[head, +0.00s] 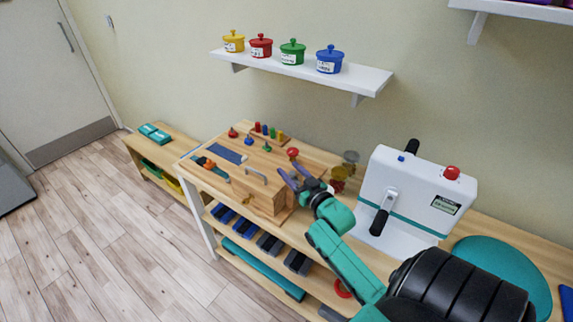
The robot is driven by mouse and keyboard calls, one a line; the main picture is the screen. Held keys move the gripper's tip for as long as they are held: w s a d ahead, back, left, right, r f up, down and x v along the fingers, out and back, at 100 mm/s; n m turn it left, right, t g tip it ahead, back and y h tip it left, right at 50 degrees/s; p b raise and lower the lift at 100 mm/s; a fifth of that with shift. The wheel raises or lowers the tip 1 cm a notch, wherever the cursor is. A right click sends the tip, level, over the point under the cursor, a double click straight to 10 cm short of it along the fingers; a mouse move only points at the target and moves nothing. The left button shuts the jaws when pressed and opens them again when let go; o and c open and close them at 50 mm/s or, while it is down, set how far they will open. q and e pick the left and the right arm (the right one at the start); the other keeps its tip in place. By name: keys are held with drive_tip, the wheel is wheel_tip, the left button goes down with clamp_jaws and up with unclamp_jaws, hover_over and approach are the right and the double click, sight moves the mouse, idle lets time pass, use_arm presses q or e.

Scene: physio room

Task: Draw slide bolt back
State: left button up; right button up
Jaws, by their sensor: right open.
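A wooden box (266,203) stands at the front edge of the wooden bench. A small brass-coloured fitting (246,200) shows on its left side; it may be the slide bolt, but it is too small to tell its position. My right gripper (286,177) comes in from the lower right on a teal and black arm. Its purple-grey fingers are open, above and just beside the box's right end, pointing up and left. I cannot tell whether they touch anything. My left gripper is not in view.
A grey handle (257,173), a blue strip (226,154) and several coloured knobs and pegs lie on the bench. A white machine (412,196) with a red button stands right of my arm. A wall shelf (349,81) holds several coloured pots. Open floor lies left.

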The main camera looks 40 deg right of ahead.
drive_tip(key=w, duration=0.2)
drive_tip(key=shift+w+d, duration=0.1)
drive_tip(key=shift+w, duration=0.2)
clamp_jaws()
drive_tip(key=shift+s, duration=0.1)
idle(1.1)
